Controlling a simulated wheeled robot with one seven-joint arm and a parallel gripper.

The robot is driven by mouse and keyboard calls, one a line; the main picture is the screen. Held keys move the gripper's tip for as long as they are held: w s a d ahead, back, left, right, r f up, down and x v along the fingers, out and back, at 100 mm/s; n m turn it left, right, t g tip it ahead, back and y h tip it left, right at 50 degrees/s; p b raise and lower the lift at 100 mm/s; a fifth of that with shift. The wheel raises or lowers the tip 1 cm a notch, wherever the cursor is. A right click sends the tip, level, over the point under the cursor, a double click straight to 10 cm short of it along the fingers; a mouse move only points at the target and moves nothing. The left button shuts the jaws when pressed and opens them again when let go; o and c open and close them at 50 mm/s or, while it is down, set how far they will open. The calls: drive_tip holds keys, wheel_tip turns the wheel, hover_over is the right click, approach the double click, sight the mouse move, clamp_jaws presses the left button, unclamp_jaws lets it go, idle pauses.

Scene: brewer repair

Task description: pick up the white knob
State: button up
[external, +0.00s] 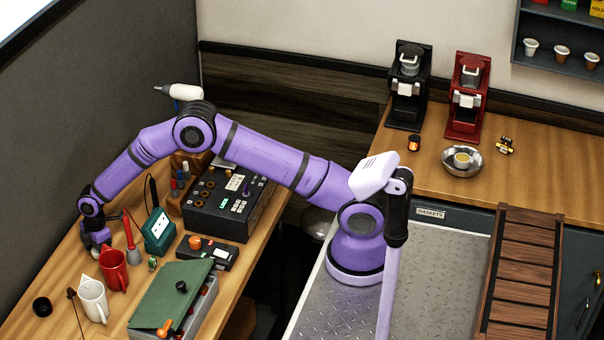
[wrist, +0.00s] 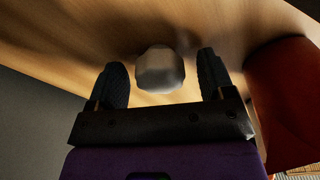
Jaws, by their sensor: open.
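The white knob (wrist: 160,70) looks pale grey in the wrist view, a small rounded, faceted piece against the wooden bench. It sits between the two dark fingers of my gripper (wrist: 163,64), with a visible gap on each side. My gripper is open and not closed on it. In the external view my gripper (external: 97,244) is low over the left bench, behind the red mug. The knob cannot be made out there; the arm and mug appear to hide it.
The red mug (external: 114,271) stands close beside my gripper and fills the right of the wrist view (wrist: 285,95).

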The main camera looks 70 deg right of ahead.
drive_tip(key=c, duration=1)
